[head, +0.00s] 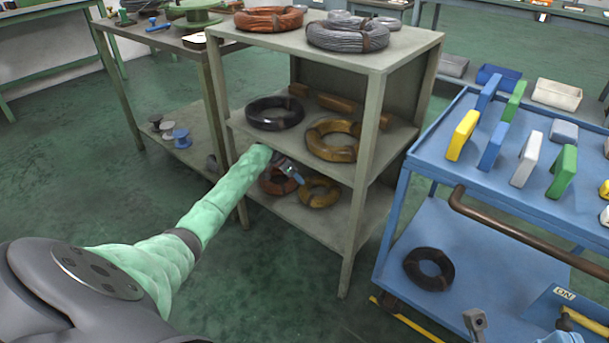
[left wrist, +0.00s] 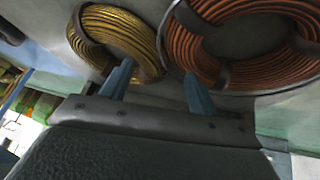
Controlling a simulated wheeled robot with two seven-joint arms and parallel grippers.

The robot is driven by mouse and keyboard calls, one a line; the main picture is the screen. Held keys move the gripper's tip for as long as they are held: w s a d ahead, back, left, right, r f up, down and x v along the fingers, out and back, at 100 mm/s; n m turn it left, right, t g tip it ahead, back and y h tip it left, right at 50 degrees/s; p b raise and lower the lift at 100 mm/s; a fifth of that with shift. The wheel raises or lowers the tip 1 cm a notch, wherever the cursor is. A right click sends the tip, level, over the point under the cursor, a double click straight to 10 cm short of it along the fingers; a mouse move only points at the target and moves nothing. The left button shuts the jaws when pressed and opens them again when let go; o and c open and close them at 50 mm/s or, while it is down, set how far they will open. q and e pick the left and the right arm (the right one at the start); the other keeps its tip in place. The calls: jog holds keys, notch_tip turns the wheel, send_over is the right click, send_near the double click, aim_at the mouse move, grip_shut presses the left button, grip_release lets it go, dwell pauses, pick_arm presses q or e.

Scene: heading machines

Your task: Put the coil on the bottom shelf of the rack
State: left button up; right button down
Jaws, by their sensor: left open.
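The rack (head: 372,190) stands in the middle of the head view, with coils on its top, middle and bottom shelves. On its bottom shelf (head: 310,218) lie a copper coil (head: 270,185) and a yellow coil (head: 322,193). My left arm reaches in from the left, and my left gripper (head: 293,175) is at the bottom shelf by these two coils. In the left wrist view my left gripper (left wrist: 158,70) is open and empty, its fingers apart. The yellow coil (left wrist: 115,40) is near one finger and the copper coil (left wrist: 250,40) near the other; contact cannot be told. My right gripper is not seen.
A black coil (head: 274,113) and a yellow coil (head: 332,140) lie on the middle shelf. A copper coil (head: 269,19) and a grey coil (head: 347,35) lie on top. A blue cart (head: 455,222) at right holds a black coil (head: 428,268) below. Green floor is open in front.

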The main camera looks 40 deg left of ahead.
pick_arm(q)
jog(key=s+a, duration=0.1)
jog(key=s, duration=0.1)
jog(key=s+a, duration=0.2)
jog(key=s+a+p, duration=0.1)
jog(key=s+a, duration=0.1)
jog(key=shift+s+a, duration=0.1)
jog(key=shift+s, duration=0.25)
dwell(0.3)
